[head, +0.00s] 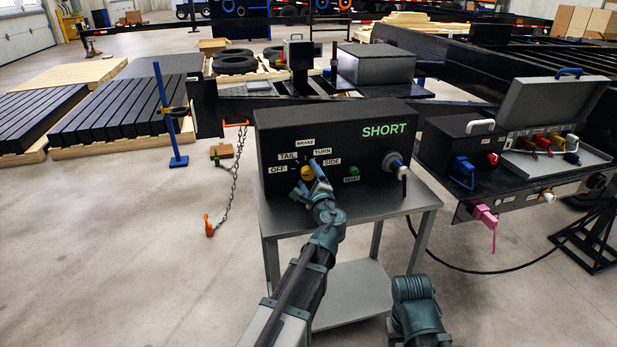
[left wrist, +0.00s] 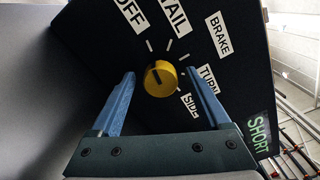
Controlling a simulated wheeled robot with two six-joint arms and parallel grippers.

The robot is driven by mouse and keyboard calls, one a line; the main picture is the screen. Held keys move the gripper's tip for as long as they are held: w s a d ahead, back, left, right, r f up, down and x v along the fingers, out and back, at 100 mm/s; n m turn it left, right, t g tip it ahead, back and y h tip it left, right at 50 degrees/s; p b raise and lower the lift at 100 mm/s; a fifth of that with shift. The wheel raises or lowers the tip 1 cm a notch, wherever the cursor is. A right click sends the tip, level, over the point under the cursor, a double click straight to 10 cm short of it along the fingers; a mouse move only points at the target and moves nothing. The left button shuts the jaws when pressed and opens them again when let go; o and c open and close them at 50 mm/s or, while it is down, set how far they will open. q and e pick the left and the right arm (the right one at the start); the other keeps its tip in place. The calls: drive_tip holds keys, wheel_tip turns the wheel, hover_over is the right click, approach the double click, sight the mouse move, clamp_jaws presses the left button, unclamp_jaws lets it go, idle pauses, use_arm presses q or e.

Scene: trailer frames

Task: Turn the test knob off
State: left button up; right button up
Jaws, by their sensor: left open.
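The yellow test knob (head: 307,172) is on the front of a black box (head: 275,130) marked SHORT. Labels OFF, TAIL, BRAKE, TURN and SIDE fan around it. In the left wrist view the knob (left wrist: 160,79) has a dark mark on its face; I cannot tell for sure which label it points to. My left gripper (head: 308,182) is open at the knob. Its blue fingers (left wrist: 161,76) stand on either side of the knob, with a visible gap on each side. My right gripper is not in view; only a part of my right arm shows at the bottom.
The box stands on a grey metal cart (head: 365,213). A green reset button (head: 353,170) and a blue-and-white plug (head: 397,166) are right of the knob. An open grey case (head: 550,105) with coloured connectors is farther right. A chain (head: 234,172) hangs at left.

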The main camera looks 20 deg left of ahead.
use_arm(q)
drive_tip(key=v, duration=1.4)
